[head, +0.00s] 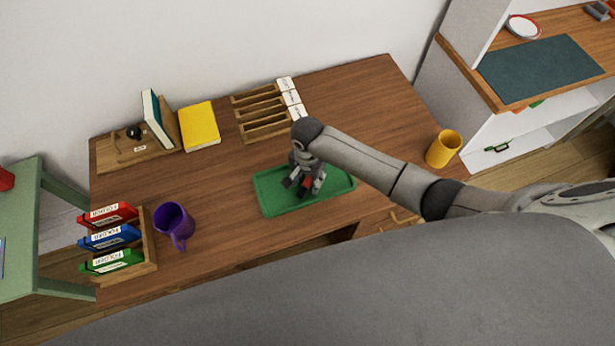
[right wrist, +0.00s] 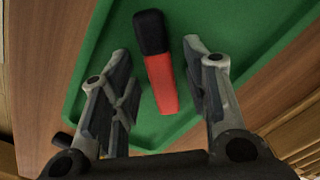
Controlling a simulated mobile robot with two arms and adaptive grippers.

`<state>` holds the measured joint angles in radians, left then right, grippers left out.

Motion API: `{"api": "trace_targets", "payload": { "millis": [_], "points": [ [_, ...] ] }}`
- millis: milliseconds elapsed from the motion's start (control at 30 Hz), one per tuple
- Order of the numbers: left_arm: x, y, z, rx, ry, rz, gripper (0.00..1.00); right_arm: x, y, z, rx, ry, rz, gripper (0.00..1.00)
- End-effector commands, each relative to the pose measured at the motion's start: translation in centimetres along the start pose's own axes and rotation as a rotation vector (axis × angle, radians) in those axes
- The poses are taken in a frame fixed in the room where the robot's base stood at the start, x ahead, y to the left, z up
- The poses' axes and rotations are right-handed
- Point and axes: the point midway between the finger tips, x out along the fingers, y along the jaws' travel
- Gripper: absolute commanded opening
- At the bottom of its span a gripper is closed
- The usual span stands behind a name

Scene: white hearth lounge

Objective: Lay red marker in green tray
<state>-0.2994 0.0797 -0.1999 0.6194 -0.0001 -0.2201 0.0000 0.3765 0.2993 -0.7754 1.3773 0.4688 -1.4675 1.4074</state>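The green tray (head: 275,202) lies flat on the wooden desk, near its front edge. My right gripper (head: 304,188) is low over the tray. The red marker with a black cap (right wrist: 160,68) shows in the right wrist view, over the green tray floor (right wrist: 235,22). It lies between my right gripper's two fingers (right wrist: 155,88), which are spread with a gap on each side of it. In the head view only a bit of red marker (head: 307,182) shows by the fingers; the rest is hidden. My left gripper is not in view.
A purple mug (head: 174,222) and a folder rack (head: 150,240) stand left of the tray. A yellow cup (head: 443,149) stands to the right. A wooden slotted rack (head: 262,112) and yellow book (head: 199,126) are behind. Bare desk surrounds the tray.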

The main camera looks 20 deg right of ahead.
Motion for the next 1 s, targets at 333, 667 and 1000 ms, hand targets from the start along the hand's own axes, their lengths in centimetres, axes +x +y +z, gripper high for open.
{"api": "trace_targets", "payload": {
  "millis": [333,667,1000],
  "points": [
    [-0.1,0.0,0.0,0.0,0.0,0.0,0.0,-1.1,-0.1,-0.1,0.0,0.001,-0.002,0.43],
    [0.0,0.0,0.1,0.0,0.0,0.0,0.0,-7.2,-0.1,0.0,-0.001,0.001,-0.004,0.43],
    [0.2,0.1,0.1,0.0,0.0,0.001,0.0,-11.9,-0.1,0.0,0.001,0.0,-0.001,0.43]
  ]
}}
